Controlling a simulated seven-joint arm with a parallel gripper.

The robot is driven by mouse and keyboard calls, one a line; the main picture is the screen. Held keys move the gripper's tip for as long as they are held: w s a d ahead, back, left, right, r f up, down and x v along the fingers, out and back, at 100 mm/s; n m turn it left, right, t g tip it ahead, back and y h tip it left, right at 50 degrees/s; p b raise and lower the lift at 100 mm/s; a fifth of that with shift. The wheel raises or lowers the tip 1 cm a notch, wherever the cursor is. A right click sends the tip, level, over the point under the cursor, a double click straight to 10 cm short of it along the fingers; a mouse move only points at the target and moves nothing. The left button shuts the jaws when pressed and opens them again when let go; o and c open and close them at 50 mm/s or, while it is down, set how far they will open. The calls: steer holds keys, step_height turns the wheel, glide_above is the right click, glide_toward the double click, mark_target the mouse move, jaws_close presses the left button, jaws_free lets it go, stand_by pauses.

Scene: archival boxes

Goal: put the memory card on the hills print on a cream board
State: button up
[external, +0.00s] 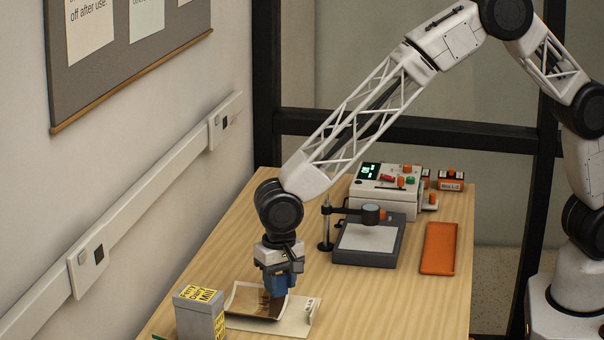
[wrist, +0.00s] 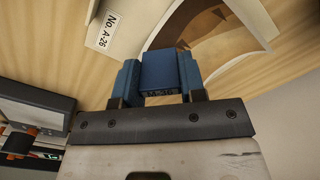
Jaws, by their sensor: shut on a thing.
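My gripper (external: 281,284) hangs at the near left of the bench, pointing down over the print. In the wrist view, its two blue fingers (wrist: 159,82) are shut on a small dark blue block (wrist: 160,70), which appears to be the memory card. The hills print (external: 245,300) is a curled brown-toned sheet on a cream board (external: 298,318). In the wrist view, the print (wrist: 215,40) shows brown shapes and the board (wrist: 110,12) has a "No. A-26" label. The gripper hides part of the print. I cannot tell whether the card touches it.
A grey box (external: 196,325) with a yellow label stands just left of the board. Behind are a dark stand with a pale plate (external: 368,240), a control unit (external: 385,192) and an orange tray (external: 439,248). The bench right of the board is clear.

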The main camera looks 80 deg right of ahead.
mark_target(268, 311)
steer(key=shift+w+a+f, duration=0.1)
steer(key=shift+w+a, duration=0.2)
steer(key=shift+w, duration=0.35)
steer(key=shift+w+a, duration=0.25)
steer(key=shift+w, duration=0.4)
steer(key=shift+f, duration=1.75)
steer(key=shift+f, duration=0.2)
steer(key=o, duration=0.9)
steer(key=shift+r, duration=0.25)
step_height(268, 311, up, 12)
